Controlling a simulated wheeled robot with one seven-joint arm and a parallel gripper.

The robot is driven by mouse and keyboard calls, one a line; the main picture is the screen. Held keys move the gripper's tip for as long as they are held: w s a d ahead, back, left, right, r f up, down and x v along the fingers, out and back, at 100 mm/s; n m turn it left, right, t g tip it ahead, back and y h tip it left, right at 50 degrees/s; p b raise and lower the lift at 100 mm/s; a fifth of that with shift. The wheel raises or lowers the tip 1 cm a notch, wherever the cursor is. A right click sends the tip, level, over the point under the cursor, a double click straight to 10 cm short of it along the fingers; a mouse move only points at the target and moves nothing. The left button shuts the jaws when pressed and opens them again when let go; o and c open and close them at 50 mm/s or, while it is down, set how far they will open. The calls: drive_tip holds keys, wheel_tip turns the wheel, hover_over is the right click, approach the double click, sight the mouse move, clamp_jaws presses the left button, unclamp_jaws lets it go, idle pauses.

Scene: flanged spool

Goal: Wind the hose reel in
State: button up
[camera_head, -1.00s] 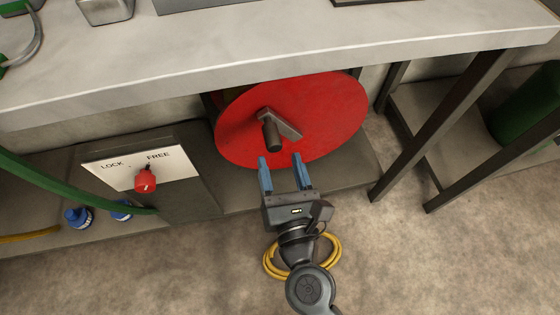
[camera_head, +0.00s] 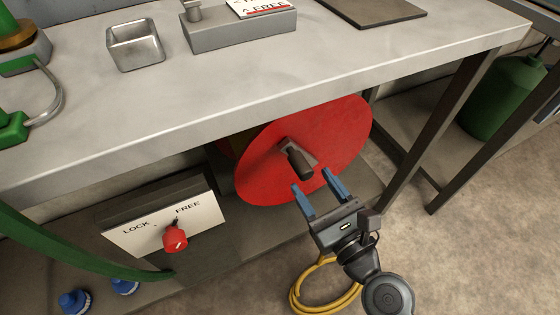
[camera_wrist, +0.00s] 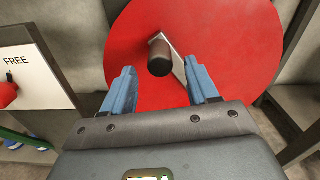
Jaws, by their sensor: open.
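The hose reel shows its red round flange (camera_head: 345,135) under the workbench; the bench top hides its upper edge. A grey crank arm with a dark handle (camera_head: 299,163) sticks out from the flange's middle. The handle also shows in the wrist view (camera_wrist: 160,58), between and beyond my fingertips. My gripper (camera_head: 316,180) is open and empty, its blue fingers pointing at the handle from just in front, apart from it as far as I can tell. A red knob (camera_head: 175,239) on the LOCK/FREE plate (camera_head: 140,234) is left of the reel; its pointer looks closer to FREE.
The bench top (camera_head: 270,75) overhangs the reel. A dark table leg (camera_head: 440,125) stands to the right. A yellow coiled hose (camera_head: 298,290) lies on the floor below my gripper. A green hose (camera_head: 75,255) runs at the left, near blue fittings (camera_head: 75,300).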

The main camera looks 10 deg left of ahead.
sight(296, 159)
drive_tip(key=shift+x, duration=3.85)
drive_tip(key=shift+c, duration=0.3)
clamp_jaws()
